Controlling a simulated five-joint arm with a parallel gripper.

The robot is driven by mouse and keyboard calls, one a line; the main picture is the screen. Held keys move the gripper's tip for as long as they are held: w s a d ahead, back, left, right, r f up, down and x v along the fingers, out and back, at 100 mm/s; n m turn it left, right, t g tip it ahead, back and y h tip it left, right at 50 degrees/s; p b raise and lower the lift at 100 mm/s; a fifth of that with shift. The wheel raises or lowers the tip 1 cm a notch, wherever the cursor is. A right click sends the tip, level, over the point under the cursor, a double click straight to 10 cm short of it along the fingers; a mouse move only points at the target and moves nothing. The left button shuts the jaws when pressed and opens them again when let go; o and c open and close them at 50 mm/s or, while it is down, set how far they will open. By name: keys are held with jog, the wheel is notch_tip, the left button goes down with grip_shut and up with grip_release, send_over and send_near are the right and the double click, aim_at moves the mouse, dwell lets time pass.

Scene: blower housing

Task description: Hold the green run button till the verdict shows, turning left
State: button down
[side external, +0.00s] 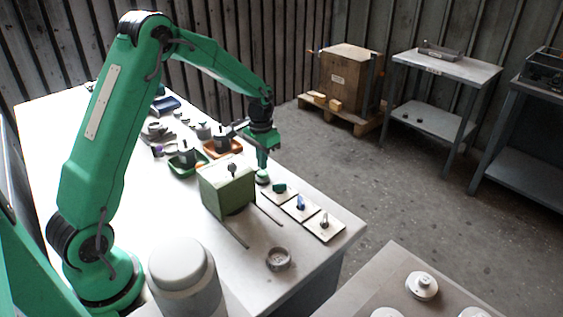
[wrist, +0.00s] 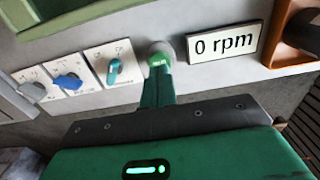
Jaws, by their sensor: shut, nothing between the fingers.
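The green run button (wrist: 157,58) sits in a pale round base at the front edge of the bench, between the dial plates and the display. It also shows in the side view (side external: 263,177). My gripper (wrist: 157,76) is shut and empty, with its fingertips at the button; whether they press it I cannot tell. In the side view my gripper (side external: 264,163) points straight down over the button. The display plate (wrist: 224,42) reads "0 rpm". The green blower housing (side external: 226,188) stands behind the button, with a small knob on top.
A plate with a teal knob (wrist: 114,70), one with a blue knob (wrist: 68,81) and one with a grey knob (side external: 324,221) stand in a row beside the button. An orange tray (wrist: 300,45) lies beyond the display. A small grey cup (side external: 278,259) stands on the bench.

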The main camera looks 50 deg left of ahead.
aim_at(263, 172)
jog(key=shift+f, duration=0.45)
jog(key=shift+f, duration=0.65)
dwell(2.1)
jog(key=shift+r, duration=0.15)
dwell(1.0)
jog(key=shift+r, duration=0.5)
dwell(0.5)
jog(key=shift+r, duration=2.85)
